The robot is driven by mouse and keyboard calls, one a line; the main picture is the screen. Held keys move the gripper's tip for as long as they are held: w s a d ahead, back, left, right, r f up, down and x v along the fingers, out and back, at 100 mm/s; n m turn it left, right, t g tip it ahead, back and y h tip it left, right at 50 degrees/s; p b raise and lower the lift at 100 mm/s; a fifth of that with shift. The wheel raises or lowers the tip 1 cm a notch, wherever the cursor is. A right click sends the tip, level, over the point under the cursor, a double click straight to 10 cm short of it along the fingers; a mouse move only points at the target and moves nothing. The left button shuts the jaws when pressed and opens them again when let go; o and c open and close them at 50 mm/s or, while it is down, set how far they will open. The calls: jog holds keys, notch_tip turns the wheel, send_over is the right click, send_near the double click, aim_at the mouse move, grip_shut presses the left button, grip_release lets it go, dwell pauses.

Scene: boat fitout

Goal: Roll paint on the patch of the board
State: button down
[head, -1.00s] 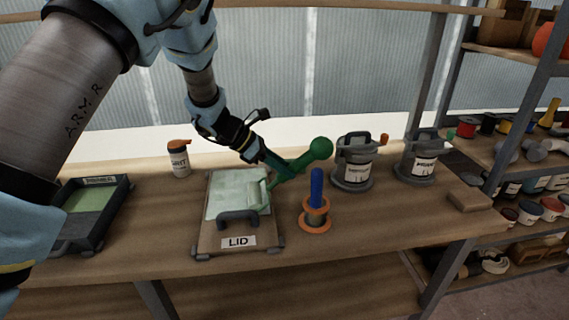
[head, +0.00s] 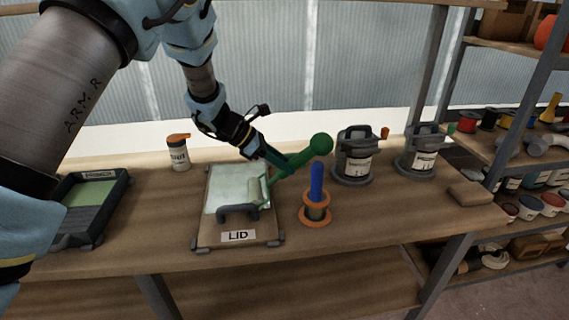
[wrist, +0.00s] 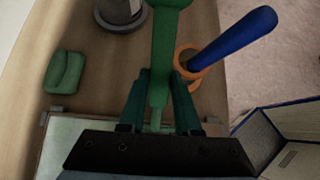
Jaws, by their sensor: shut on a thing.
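My gripper (head: 262,152) is shut on the green handle of the paint roller (head: 302,159), above the right side of the board. The handle also shows between my fingers in the wrist view (wrist: 160,70). The roller's pale sleeve (head: 254,191) is low over the right part of the pale green patch (head: 228,180) and appears to touch it. The board (head: 208,232) lies on the bench, with a dark handle (head: 238,212) and a "LID" label at its front. In the wrist view the sleeve is hidden behind my gripper.
A blue-handled tool in an orange-rimmed holder (head: 316,212) stands just right of the board. A paint tray (head: 92,205) is at the left. A bottle (head: 178,153) stands behind, and two grey cans (head: 355,158) stand to the right. A shelf rack (head: 510,130) is farther right.

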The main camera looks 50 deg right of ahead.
jog(key=shift+f+b, duration=0.55)
jog(key=shift+f, duration=0.05)
jog(key=shift+s+d+r, duration=0.1)
jog(key=shift+s+d, duration=0.55)
jog(key=shift+d, duration=0.25)
jog(key=shift+w+a+f+b, duration=0.2)
jog(key=shift+w+a+b, duration=0.55)
jog(key=shift+a, duration=0.25)
jog(key=shift+r+p, duration=1.9)
jog(key=shift+r, duration=2.15)
